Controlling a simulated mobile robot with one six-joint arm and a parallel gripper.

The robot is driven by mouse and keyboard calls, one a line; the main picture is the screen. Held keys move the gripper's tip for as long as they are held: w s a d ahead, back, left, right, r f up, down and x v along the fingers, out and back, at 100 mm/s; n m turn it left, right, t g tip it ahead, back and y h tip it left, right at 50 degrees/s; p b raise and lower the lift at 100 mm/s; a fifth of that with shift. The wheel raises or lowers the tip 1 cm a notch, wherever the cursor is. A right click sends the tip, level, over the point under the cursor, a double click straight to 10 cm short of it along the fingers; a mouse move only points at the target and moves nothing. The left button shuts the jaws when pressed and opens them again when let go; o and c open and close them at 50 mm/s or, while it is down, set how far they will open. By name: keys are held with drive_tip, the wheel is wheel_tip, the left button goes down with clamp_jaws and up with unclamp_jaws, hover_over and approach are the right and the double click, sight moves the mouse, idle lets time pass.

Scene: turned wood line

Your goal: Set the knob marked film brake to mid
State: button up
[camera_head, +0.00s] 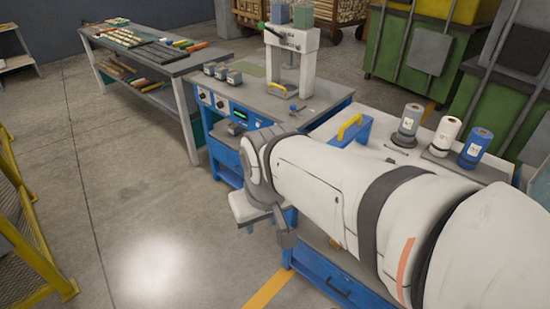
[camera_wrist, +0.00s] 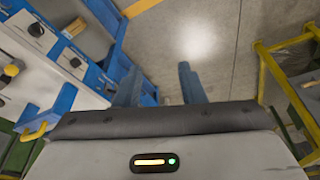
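The blue and white control panel (camera_head: 222,110) is on the front of the machine bench, with dark round knobs and a small green display. In the wrist view the panel (camera_wrist: 60,48) runs diagonally across the upper left, with a dark knob (camera_wrist: 36,29) and another dark knob (camera_wrist: 76,62). Their markings are too small to read, so I cannot tell which is the film brake knob or how it is set. My gripper (camera_wrist: 160,67) has two blue fingers spread apart with bare floor seen between them. It is empty and apart from the panel.
A blue block with a yellow handle (camera_head: 350,126) and several spools (camera_head: 446,135) stand on the right-hand bench. A shelf table (camera_head: 165,68) stands at the back left. A yellow guard rail (camera_head: 35,240) is at the left edge. The floor between is clear.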

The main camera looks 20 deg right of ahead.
drive_tip(key=shift+o, duration=1.4)
drive_tip(key=shift+w+d+f, duration=0.15)
drive_tip(key=shift+d+f, duration=0.05)
drive_tip(key=shift+d, duration=0.05)
drive_tip(key=shift+o, duration=0.4)
drive_tip(key=w+d+f+n+g+h, duration=0.1)
drive_tip(key=d+f+n+g+h, duration=0.2)
drive_tip(key=d, duration=0.3)
drive_tip(key=w+d+f+n+g+h+p, duration=0.1)
drive_tip(key=d+f+n+g+h, duration=0.1)
drive_tip(key=d, duration=0.4)
drive_tip(key=shift+w+f+n+g+h+p, duration=0.2)
drive_tip(key=shift+f+n+g+h+p, duration=0.15)
drive_tip(key=shift+n+g+h, duration=0.55)
drive_tip(key=w+d+f+n+g+h+p, duration=0.1)
drive_tip(key=w+d+f+n+h, duration=0.55)
drive_tip(key=d+n, duration=0.2)
drive_tip(key=w+d+f+n+t+h+p, duration=0.1)
drive_tip(key=w+f+n+t+h, duration=0.1)
drive_tip(key=w+f+n+t, duration=0.5)
drive_tip(key=w+d+f+n+t+h+p, duration=0.1)
drive_tip(key=f+n+t, duration=0.4)
drive_tip(key=f+n, duration=0.6)
drive_tip(key=f+p+x, duration=0.1)
drive_tip(key=p+x, duration=0.1)
drive_tip(key=x, duration=0.5)
drive_tip(key=shift+d, duration=0.4)
drive_tip(key=shift+f+m, duration=0.1)
drive_tip(key=shift+m, duration=0.15)
drive_tip(key=shift+c, duration=0.5)
